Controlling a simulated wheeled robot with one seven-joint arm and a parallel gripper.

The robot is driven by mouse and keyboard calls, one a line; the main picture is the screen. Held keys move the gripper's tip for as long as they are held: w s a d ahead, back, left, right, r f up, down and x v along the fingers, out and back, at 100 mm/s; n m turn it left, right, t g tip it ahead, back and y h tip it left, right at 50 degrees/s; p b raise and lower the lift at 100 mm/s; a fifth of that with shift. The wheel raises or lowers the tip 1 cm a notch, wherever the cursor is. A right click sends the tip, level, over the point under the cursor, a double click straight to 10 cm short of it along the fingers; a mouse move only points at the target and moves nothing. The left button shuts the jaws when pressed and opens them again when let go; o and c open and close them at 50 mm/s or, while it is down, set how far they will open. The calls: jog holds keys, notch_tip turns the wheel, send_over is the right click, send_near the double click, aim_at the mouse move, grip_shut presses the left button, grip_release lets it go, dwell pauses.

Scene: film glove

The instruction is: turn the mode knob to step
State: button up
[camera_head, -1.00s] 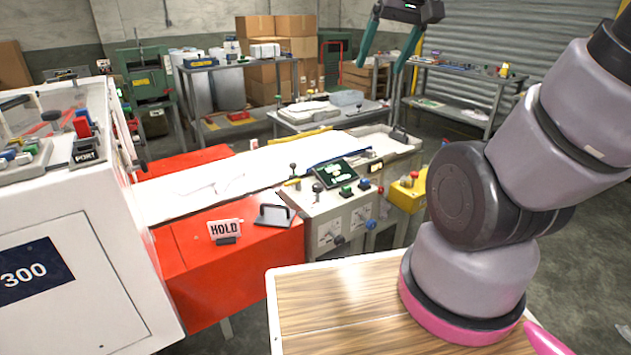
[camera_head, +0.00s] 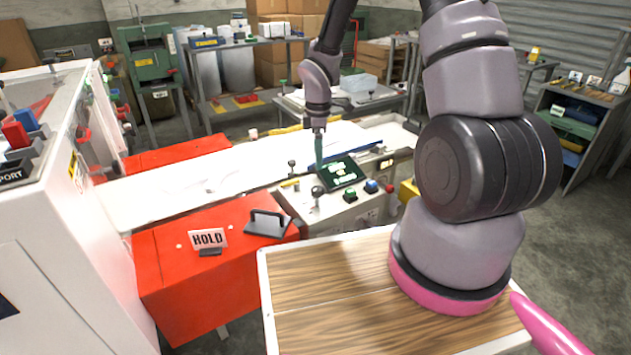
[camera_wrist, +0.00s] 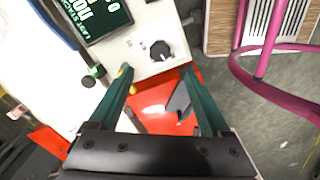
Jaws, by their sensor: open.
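The control panel (camera_head: 333,205) is a pale machine top with a small dark screen (camera_head: 343,171). A round black knob (camera_head: 317,191) stands on it, left of a green button. The same knob (camera_wrist: 160,50) shows in the wrist view with small marks beside it, too small to read; I take it as the mode knob. My gripper (camera_head: 319,163) points down over the panel near the screen, behind the knob in the head view. In the wrist view my gripper (camera_wrist: 158,72) is open and empty, with the knob just beyond the gap between its teal fingertips, apart from them.
A green button (camera_head: 349,196), a blue button (camera_head: 371,186) and a red knob (camera_head: 390,188) stand on the panel's right. A black-topped lever (camera_head: 292,165) rises at its back left. A red cabinet (camera_head: 190,262) bears a HOLD sign (camera_head: 208,238) and a black-handled plate (camera_head: 268,222).

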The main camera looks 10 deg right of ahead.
aim_at(317, 188)
notch_tip(317, 188, down, 12)
jog(key=shift+w+a+r, duration=0.1)
jog(key=shift+r, duration=0.05)
dwell(0.3)
jog(key=shift+c, duration=0.4)
grip_shut()
jog(key=m, duration=0.5)
jog(key=shift+m, duration=0.4)
jog(key=m, duration=0.5)
jog(key=shift+m, duration=0.4)
